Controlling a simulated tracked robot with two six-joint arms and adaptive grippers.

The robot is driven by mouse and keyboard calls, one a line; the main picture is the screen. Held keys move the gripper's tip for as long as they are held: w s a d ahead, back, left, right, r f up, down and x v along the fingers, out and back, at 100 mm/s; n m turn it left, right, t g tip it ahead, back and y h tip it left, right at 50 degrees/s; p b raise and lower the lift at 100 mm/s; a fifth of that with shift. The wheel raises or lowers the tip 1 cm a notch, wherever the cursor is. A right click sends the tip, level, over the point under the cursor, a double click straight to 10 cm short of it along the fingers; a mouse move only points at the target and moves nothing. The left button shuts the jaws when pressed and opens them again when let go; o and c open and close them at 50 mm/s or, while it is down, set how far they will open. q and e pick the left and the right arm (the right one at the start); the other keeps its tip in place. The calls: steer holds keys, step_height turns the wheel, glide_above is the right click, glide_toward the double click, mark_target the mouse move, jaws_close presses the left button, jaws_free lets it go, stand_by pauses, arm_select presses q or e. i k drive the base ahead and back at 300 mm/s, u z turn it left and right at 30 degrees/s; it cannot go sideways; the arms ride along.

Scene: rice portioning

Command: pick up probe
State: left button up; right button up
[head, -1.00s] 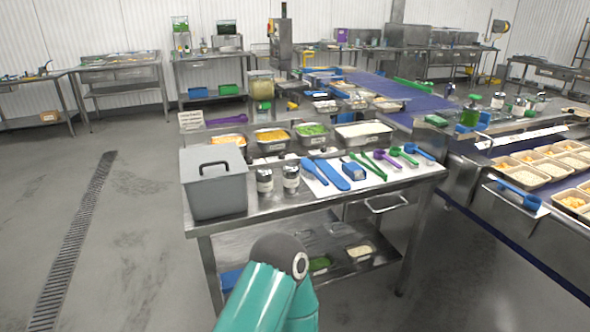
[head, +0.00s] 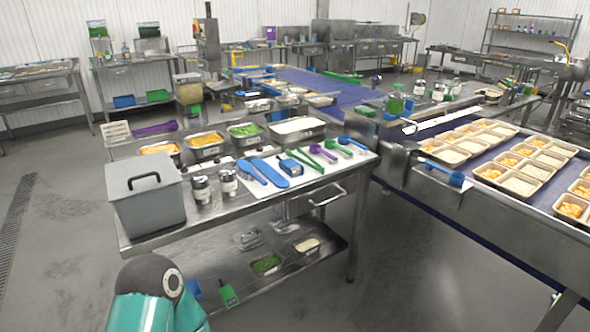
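Several tools lie on a white mat (head: 318,174) on the steel table. Among them is a small blue boxy device (head: 289,166) with a dark patch, which may be the probe; it is too small to tell for sure. Left of it lie a long flat blue tool (head: 270,172) and a blue brush-like tool (head: 250,173). Right of it are green tongs (head: 308,160), a purple scoop (head: 323,153), a green scoop (head: 339,148) and a blue scoop (head: 352,144). Neither gripper is in view; only part of my teal arm shows at the bottom left.
A grey lidded bin (head: 146,198) and two dark-lidded jars (head: 202,190) stand left of the mat. Steel food pans (head: 298,129) line the table's back. A conveyor (head: 520,200) with filled trays runs at right. Grey floor (head: 420,280) lies open between.

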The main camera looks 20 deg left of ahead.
mark_target(293, 168)
steer(key=u, duration=0.1)
steer(key=i, duration=1.65)
steer(key=z, duration=0.1)
